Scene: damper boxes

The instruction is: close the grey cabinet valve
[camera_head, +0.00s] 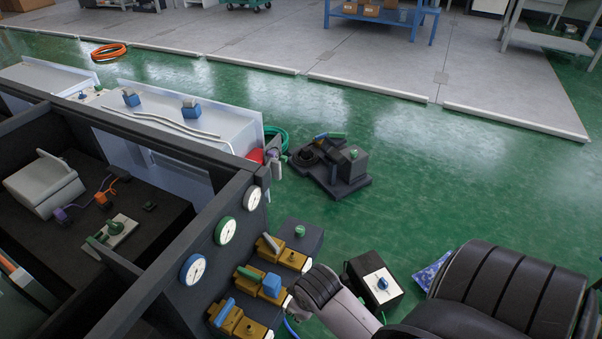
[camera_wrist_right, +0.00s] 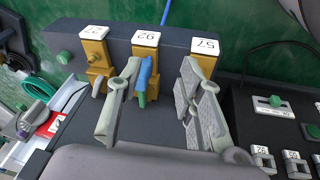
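One has a grey handle (camera_head: 271,243) lying at an angle; others have blue or green handles (camera_head: 248,273). In the right wrist view, a brass valve with a short grey handle (camera_wrist_right: 98,88) stands at the left. A middle brass valve (camera_wrist_right: 146,53) has a blue and green handle. My right gripper (camera_wrist_right: 158,72) is open, with its fingers on either side of the middle handle; contact is unclear. Its right finger partly hides the right brass valve (camera_wrist_right: 206,62). My left gripper is out of view.
Three round gauges (camera_head: 226,231) line the cabinet side. A dark fixture (camera_head: 340,168) sits on the floor beyond. The green floor (camera_head: 430,150) behind it is largely clear.

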